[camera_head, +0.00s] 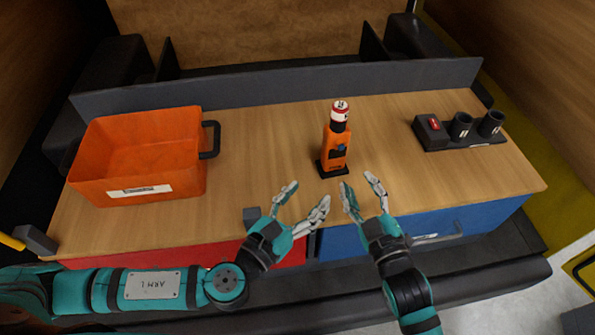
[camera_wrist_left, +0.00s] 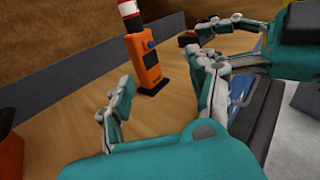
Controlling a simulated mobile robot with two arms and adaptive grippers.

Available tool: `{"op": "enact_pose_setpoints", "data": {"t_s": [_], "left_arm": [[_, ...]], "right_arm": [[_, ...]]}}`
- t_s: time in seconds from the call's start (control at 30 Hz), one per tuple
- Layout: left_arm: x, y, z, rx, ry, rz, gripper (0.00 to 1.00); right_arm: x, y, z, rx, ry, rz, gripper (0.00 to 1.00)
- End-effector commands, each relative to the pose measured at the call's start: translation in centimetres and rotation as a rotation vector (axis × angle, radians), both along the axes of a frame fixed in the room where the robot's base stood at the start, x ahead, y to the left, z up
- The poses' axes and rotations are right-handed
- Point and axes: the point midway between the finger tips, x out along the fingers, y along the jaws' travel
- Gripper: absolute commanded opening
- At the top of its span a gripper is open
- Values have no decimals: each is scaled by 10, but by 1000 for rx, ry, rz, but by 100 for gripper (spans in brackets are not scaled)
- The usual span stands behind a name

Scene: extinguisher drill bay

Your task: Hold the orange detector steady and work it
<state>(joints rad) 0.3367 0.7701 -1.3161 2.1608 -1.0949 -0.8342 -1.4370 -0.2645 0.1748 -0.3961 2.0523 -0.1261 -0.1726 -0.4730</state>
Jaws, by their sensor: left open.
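The orange detector (camera_head: 335,148) stands upright in a small black base near the middle of the wooden counter. It has a blue button on its body and a red and white cap on top. It also shows in the left wrist view (camera_wrist_left: 147,68), beyond my left fingers. My left gripper (camera_head: 306,197) is open and empty, at the counter's front edge, in front and to the left of the detector. My right gripper (camera_head: 358,184) has its fingers apart and empty, just in front and to the right of the detector. Neither touches it.
An orange crate (camera_head: 190,180) with a black handle stands at the left. A dark holder (camera_head: 458,143) with a red-topped block and two black cups stands at the right. A low grey wall (camera_head: 270,92) runs along the back. Bare counter lies on both sides of the detector.

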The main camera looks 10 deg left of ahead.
Motion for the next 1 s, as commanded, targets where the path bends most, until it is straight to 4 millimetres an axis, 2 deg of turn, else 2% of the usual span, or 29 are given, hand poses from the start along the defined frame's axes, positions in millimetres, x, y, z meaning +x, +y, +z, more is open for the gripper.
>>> {"op": "enact_pose_setpoints", "data": {"t_s": [0.03,0.1,0.23,0.47,1.0], "left_arm": [[8,5,17,4,-22,27,60],[16,11,33,15,-37,60,60],[23,17,48,30,-50,95,60],[46,10,52,35,-54,104,60],[146,-30,52,34,-52,104,60]], "right_arm": [[0,0,0,0,0,0,38],[0,0,0,0,0,0,38],[0,0,0,0,0,0,38],[0,0,0,0,0,0,38],[0,0,0,0,0,0,38]]}}
